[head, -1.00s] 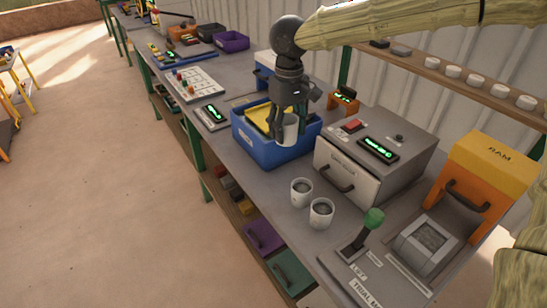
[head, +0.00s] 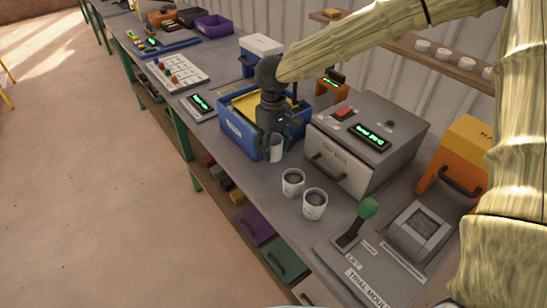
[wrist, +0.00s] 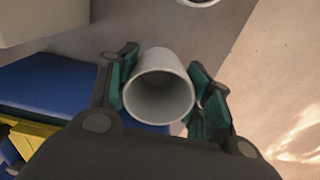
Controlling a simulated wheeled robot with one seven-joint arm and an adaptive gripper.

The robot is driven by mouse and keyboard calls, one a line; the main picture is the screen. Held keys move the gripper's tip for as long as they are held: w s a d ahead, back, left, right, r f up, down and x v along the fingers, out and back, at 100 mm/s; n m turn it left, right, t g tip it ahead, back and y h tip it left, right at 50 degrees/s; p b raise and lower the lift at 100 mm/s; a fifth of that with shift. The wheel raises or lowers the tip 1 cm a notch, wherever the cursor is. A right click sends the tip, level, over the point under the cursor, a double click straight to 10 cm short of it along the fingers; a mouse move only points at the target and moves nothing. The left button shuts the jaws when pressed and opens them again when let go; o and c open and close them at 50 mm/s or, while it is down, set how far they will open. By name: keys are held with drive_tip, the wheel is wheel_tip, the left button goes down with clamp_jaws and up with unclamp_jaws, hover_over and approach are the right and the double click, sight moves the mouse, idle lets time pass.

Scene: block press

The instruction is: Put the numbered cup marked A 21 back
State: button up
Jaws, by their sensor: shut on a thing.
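My gripper (head: 273,140) is shut on a white cup (head: 276,152), just in front of the blue bin's near right corner. In the wrist view the cup (wrist: 160,88) sits between the two green-padded fingers, its open mouth facing the camera and its inside looking empty. I cannot read any mark on the held cup, and cannot tell whether its base touches the bench. Two more white cups with dark contents stand upright on the bench, one nearer (head: 314,204) and one just behind it (head: 292,183). Their marks are too small to read.
The blue bin (head: 243,146) holds something yellow. A grey oven-like box (head: 343,175) stands right of the cups. A green-knobbed lever (head: 367,209) stands at the front. White round pieces (head: 466,63) line the wall shelf. The bench's left edge is close to the cups.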

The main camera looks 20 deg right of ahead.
sight(273, 158)
drive_tip(key=shift+f, duration=2.65)
drive_tip(key=shift+p, duration=0.3)
drive_tip(key=o, duration=1.2)
drive_tip(key=shift+f, duration=0.15)
wheel_tip(273, 158, up, 12)
drive_tip(key=shift+r+b, duration=0.2)
drive_tip(key=shift+b, duration=0.3)
